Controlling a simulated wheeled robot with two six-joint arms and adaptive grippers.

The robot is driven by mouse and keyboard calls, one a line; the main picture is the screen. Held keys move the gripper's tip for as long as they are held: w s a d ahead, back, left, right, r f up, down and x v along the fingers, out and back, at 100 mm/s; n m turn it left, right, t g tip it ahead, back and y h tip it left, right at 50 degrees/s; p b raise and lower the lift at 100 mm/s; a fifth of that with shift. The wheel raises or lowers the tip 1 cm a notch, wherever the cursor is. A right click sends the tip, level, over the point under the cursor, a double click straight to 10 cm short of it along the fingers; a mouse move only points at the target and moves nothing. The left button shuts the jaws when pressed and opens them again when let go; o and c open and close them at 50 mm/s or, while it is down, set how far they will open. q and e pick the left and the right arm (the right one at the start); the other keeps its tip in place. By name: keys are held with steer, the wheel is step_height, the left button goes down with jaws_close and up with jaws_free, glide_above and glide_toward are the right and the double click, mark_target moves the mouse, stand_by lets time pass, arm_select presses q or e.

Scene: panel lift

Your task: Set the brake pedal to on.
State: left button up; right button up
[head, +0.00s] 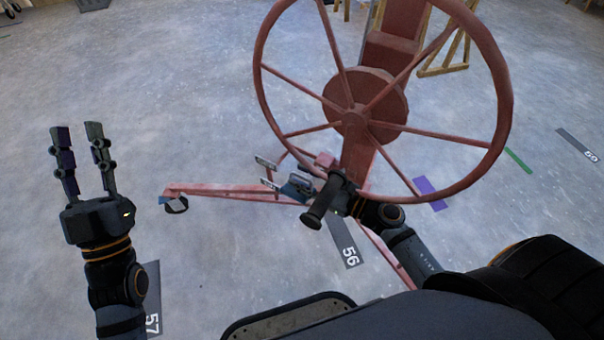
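The red panel lift has a large spoked wheel (354,118) at upper centre. Two small label plates, an upper one (265,162) and a lower one (270,185), stand low beside the lift's base. The small blue-grey part (291,190) next to the lower plate may be the brake pedal; its setting is not clear. My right arm reaches in from the lower right, and its dark end (328,203) is right beside this part, below the wheel. Its fingers cannot be made out, nor whether they touch the pedal. My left gripper (77,132) is open and empty, far left of the lift.
A red base leg (225,192) runs left to a caster (175,204). The wheel rim overhangs my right arm. Floor markers 56 (349,252), 57 and 50, plus a purple patch (430,194), lie on the grey floor. The floor between my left gripper and the lift is clear.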

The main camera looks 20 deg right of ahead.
jaws_close()
stand_by(0.4)
